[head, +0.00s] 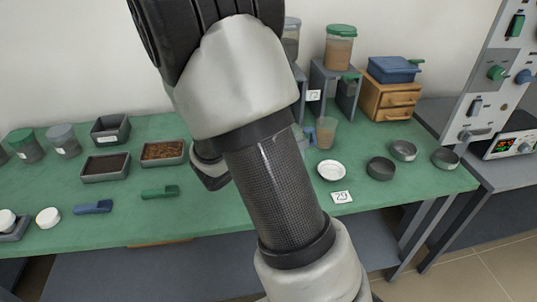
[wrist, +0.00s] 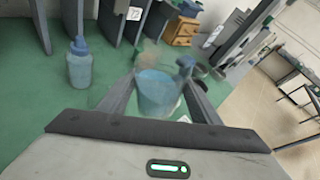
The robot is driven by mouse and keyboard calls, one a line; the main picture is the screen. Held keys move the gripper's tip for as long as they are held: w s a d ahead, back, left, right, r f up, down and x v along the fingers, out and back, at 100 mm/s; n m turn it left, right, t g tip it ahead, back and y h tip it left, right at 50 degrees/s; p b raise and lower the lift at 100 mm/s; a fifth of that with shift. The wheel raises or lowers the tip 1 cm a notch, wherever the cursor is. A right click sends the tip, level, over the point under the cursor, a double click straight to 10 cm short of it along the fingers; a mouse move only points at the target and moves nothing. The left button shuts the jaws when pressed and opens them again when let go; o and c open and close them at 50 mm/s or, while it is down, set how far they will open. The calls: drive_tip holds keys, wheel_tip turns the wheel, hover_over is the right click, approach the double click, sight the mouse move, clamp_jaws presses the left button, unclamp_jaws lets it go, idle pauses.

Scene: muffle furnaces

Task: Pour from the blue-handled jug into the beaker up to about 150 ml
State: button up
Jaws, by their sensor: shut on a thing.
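In the wrist view my gripper (wrist: 155,98) is shut on the blue-handled jug (wrist: 156,92). The jug is clear, with bluish contents low between the fingers; its blue handle shows at the right. A clear, tan-tinted vessel, apparently the beaker (wrist: 150,54), shows just behind the jug, and their outlines overlap. Whether they touch, and any level marks, I cannot tell. In the head view the vessel (head: 326,132) stands right of my arm, with a bit of the blue handle (head: 311,135) beside it. My arm hides the gripper and most of the jug there.
A blue-capped bottle (wrist: 80,64) stands left of the jug in the wrist view. A white dish (head: 331,171) and grey dishes (head: 380,168) lie right of my arm. Grey stands (head: 346,92) and wooden drawers (head: 392,98) are behind. Trays (head: 105,167) and scoops are at left.

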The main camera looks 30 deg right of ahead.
drive_tip(key=shift+r+p, duration=0.2)
drive_tip(key=shift+p, duration=0.25)
drive_tip(key=shift+d+n+g+h+p, duration=0.1)
drive_tip(key=shift+n+g+h+p, duration=0.35)
drive_tip(key=shift+n+p, duration=1.25)
drive_tip(key=shift+f+n+g+h+p, duration=0.2)
drive_tip(key=shift+n+g+h+p, duration=0.2)
drive_tip(key=shift+p, duration=1.6)
drive_tip(key=shift+w+a+f+n+g+h+p, duration=0.15)
drive_tip(key=shift+f+n+h+p, duration=0.1)
drive_tip(key=shift+n+p, duration=0.3)
drive_tip(key=shift+w+a+f+n+g+h+p, duration=0.1)
drive_tip(key=shift+f+n+h+p, duration=0.1)
drive_tip(key=shift+n+p, duration=0.35)
idle(2.8)
